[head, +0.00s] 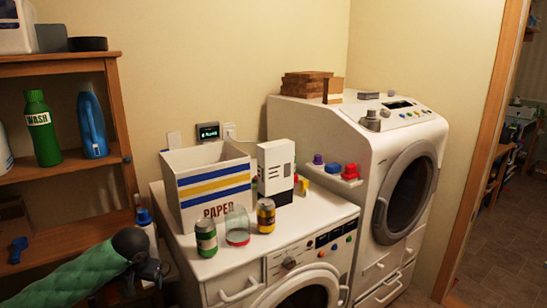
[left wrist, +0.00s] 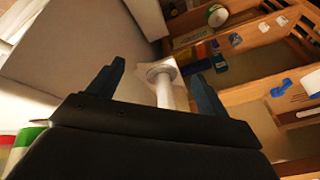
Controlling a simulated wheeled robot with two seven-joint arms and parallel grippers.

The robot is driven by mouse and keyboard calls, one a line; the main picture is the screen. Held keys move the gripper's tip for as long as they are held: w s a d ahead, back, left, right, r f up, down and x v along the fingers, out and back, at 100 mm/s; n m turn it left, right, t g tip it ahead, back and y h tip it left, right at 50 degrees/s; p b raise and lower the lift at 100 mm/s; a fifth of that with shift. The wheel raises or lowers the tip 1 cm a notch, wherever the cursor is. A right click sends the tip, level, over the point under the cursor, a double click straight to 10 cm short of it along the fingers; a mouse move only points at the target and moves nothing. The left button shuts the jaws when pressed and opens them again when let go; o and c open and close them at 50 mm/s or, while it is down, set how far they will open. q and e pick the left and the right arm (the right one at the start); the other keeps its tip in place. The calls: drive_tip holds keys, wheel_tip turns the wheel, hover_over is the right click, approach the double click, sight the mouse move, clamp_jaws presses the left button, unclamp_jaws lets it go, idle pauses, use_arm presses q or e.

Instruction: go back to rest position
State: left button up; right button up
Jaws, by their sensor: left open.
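My left arm, with a green sleeve, comes in from the lower left of the head view. Its dark left gripper (head: 155,270) is low, in front of the wooden rack and left of the front washer. In the left wrist view the two fingers of the left gripper (left wrist: 156,85) stand wide apart with nothing gripped. A white round-collared post (left wrist: 165,82) shows behind the gap; I cannot tell what it belongs to. My right gripper is in neither view.
The front washer (head: 232,262) carries a paper box (head: 205,190), cans and a glass jar (head: 237,225). A second washer (head: 400,150) stands right of it. The wooden rack (head: 70,165) at left holds a green wash bottle (head: 42,130) and a blue bottle (head: 92,125).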

use_arm(q)
drive_tip(key=s+a+f+m+y, duration=0.1)
drive_tip(key=s+a+f+m, duration=0.3)
drive_tip(key=s+f, duration=0.6)
drive_tip(key=s+a+f+m+g+y, duration=0.1)
drive_tip(key=s+a+f+y, duration=0.1)
drive_tip(key=s+a+f, duration=0.75)
drive_tip(key=s+a+f+m+y, duration=0.1)
drive_tip(key=s+f+m, duration=0.2)
drive_tip(key=s+f, duration=0.75)
drive_tip(key=s+d+f+n+g+h, duration=0.15)
drive_tip(key=s+d, duration=0.25)
drive_tip(key=d, duration=0.5)
drive_tip(key=s+d+f+n+h, duration=0.2)
drive_tip(key=s+d, duration=0.2)
drive_tip(key=d, duration=0.4)
drive_tip(key=d+n+h, duration=0.3)
drive_tip(key=d, duration=1.6)
drive_tip(key=shift+s+d+f+h, duration=0.25)
drive_tip(key=shift+s+d+h, duration=0.05)
drive_tip(key=shift+h, duration=0.05)
